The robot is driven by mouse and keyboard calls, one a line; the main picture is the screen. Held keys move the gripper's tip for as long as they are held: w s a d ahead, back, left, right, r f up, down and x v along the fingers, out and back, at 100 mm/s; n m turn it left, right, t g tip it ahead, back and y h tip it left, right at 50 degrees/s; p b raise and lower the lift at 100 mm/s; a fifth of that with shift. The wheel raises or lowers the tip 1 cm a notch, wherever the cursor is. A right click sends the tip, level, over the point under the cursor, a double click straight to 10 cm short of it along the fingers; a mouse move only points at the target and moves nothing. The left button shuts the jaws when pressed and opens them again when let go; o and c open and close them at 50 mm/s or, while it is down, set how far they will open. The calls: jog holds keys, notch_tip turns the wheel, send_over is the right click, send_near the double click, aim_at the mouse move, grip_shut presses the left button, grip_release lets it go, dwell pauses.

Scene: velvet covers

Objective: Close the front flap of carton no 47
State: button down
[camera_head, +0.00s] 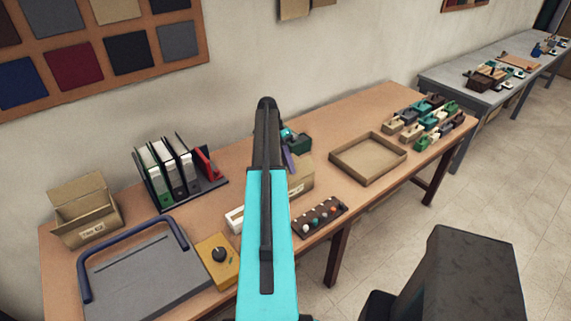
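A small brown carton (88,225) stands open at the left end of the wooden table, with a tall flap raised at the back and a flap sloping along its front top edge. Its front bears a printed label too small to read surely. A second brown carton (302,178) stands mid-table, mostly hidden behind my arm; a dark label mark shows at its visible edge. I cannot tell which is no 47. My cyan and black arm rises through the middle of the view. My gripper (266,106) seems to be the dark upper end, above the table and apart from the left carton; its fingers are not distinguishable.
A grey board with a blue bar (145,275), a yellow box with a black knob (218,260) and a binder rack (176,175) crowd the left.

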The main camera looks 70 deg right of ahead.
jog(key=shift+d, duration=0.1)
dwell(0.3)
jog(key=c, duration=2)
grip_release()
